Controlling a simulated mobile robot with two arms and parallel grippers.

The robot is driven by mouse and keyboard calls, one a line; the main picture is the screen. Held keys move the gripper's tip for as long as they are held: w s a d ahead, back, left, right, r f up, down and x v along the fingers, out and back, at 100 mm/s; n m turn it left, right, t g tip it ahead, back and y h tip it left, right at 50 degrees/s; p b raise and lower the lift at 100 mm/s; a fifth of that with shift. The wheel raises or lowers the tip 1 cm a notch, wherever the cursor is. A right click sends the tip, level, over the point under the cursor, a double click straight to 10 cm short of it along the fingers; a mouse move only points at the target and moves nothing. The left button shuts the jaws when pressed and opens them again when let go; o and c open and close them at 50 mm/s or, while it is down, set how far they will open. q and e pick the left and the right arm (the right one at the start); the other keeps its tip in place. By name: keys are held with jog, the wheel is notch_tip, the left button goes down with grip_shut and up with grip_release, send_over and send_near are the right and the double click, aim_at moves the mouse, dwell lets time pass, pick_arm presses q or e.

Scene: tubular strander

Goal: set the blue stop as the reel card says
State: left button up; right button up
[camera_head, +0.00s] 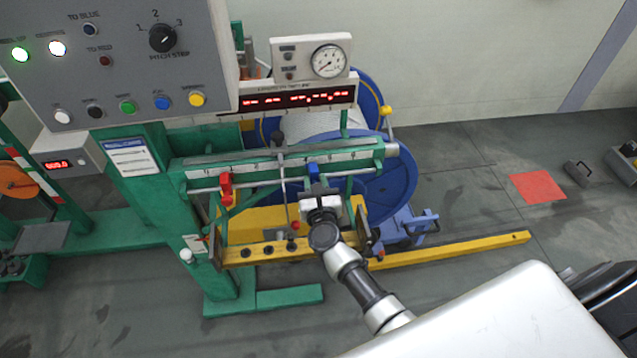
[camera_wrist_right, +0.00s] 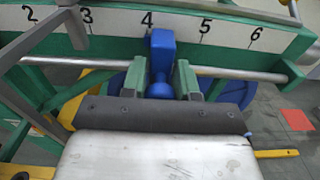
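The blue stop (camera_head: 314,171) sits on the rail under the numbered scale (camera_head: 350,156). In the right wrist view the blue stop (camera_wrist_right: 162,48) stands just right of the 4 mark. My right gripper (camera_head: 318,188) is at the stop. In the wrist view its two fingers (camera_wrist_right: 165,82) stand either side of the stop's round blue knob, with narrow gaps showing; contact is not clear. The reel card (camera_head: 131,157), white with a blue header, hangs on the green post; its text is too small to read. My left gripper is not in view.
A red stop (camera_head: 227,188) sits further left on the rail. A grey lever (camera_head: 284,180) stands between the stops. A control panel (camera_head: 110,60) hangs at upper left. A yellow beam (camera_head: 460,250) lies along the floor at right, beside blue reels (camera_head: 385,180).

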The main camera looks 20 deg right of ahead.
jog(key=o, duration=0.4)
jog(key=b+v, duration=0.1)
jog(key=v, duration=1)
jog(key=shift+b, duration=0.3)
jog(key=s+a+f+n+g+y, duration=0.1)
jog(key=s+f+n+g+y, duration=0.15)
jog(key=s+f+n, duration=0.45)
jog(key=s+a+f+n+g+y, duration=0.1)
jog(key=s+f+n+g, duration=0.2)
jog(key=f+n, duration=0.8)
jog(key=s+a+f+n+g+y, duration=0.1)
jog(key=s+f+n+g+y, duration=0.2)
jog(key=f+n, duration=0.6)
jog(key=s+d+f+n+g, duration=0.2)
jog(key=s+f+n, duration=0.2)
jog(key=s, duration=0.4)
jog(key=s+d+f+n+g+h, duration=0.1)
jog(key=s+d+f+n+g, duration=0.2)
jog(key=s, duration=0.6)
jog(key=s+d+f+n+g+h, duration=0.1)
jog(key=s+d+f+n+g, duration=0.2)
jog(key=s+f+n, duration=0.4)
jog(key=shift+s+f, duration=0.4)
jog(key=shift+s, duration=0.6)
